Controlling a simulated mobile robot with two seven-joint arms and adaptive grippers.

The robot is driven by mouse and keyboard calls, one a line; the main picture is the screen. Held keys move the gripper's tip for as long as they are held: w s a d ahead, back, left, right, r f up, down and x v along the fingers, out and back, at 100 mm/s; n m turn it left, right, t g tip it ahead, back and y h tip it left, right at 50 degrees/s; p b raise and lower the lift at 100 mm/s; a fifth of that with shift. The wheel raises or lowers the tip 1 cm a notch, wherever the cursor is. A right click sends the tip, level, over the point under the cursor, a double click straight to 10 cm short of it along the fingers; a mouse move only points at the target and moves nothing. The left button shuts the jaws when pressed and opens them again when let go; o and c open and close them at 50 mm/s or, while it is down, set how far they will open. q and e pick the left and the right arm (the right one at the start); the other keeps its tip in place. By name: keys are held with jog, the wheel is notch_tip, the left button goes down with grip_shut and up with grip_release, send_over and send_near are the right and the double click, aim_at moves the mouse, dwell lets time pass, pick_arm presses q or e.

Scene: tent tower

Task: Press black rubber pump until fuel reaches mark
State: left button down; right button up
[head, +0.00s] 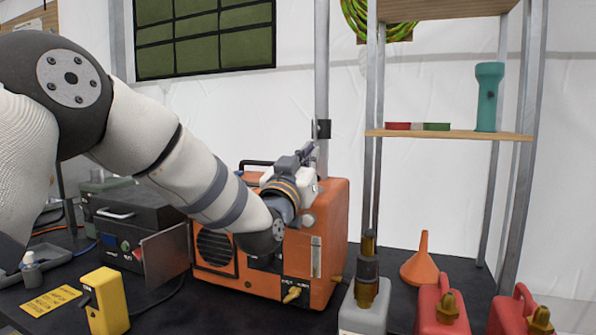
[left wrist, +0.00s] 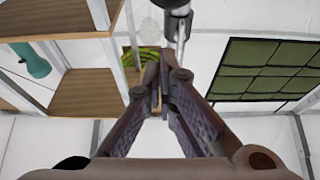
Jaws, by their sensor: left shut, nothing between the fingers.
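An orange generator box (head: 335,225) stands on the dark table, with a pale vertical strip (head: 316,257) on its front that looks like a level gauge. I cannot read any fuel level or mark on it. My left arm crosses in front of the box. My left gripper (head: 306,152) is at the box's top, pointing up and back. In the left wrist view my left gripper (left wrist: 160,85) has its fingers together and empty. I cannot make out a black rubber pump for sure; my wrist hides part of the box's front. My right gripper is not in view.
A grey canister (head: 362,318) with a dark brown top, an orange funnel (head: 419,265) and red fuel cans (head: 428,308) stand to the right. A yellow device (head: 106,302) and a black case (head: 130,225) are left. A metal post (head: 321,80) rises behind the box.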

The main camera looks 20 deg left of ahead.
pick_arm(q)
jog(key=v, duration=0.8)
jog(key=shift+s+f, duration=0.3)
jog(key=shift+f, duration=0.05)
jog(key=shift+a, duration=0.1)
dwell(0.4)
